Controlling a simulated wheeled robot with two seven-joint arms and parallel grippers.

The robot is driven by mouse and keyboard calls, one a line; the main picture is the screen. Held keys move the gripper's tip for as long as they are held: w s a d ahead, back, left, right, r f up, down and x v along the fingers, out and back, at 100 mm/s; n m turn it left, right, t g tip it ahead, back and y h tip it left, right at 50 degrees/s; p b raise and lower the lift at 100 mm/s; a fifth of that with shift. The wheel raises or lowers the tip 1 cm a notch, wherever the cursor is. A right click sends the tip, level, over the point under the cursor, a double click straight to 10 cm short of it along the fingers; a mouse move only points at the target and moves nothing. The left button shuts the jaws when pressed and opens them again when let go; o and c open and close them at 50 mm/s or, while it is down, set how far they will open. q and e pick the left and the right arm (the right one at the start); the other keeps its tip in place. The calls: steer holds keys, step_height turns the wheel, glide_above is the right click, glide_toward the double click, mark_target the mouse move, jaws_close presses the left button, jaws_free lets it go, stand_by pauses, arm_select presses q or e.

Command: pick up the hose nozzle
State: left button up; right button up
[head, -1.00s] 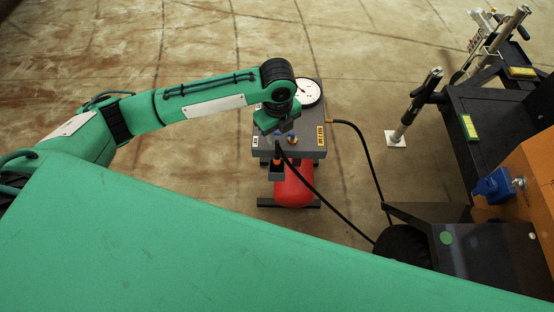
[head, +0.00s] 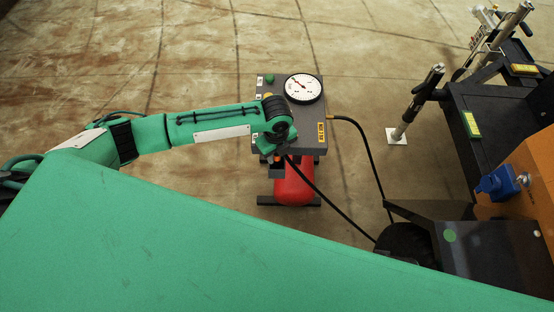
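The hose nozzle is mostly hidden behind my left gripper (head: 272,152). Only its black hose (head: 330,203) shows clearly, running from below the gripper down right toward the light tower. The gripper is low at the front edge of the grey compressor box (head: 307,141), above the red tank (head: 293,186), by the small dark holder (head: 276,172) there. My own wrist covers the fingers, so I cannot tell whether they are open or shut, or whether they touch the nozzle. My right gripper is not in view.
A round white gauge (head: 303,88) sits on top of the box. A second hose (head: 371,158) leaves its right side. The black tower frame (head: 470,150), a blue plug (head: 497,183) and a jack leg on a white pad (head: 397,137) stand right. Floor on the left is clear.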

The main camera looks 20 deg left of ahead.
arm_select(q)
jaws_close()
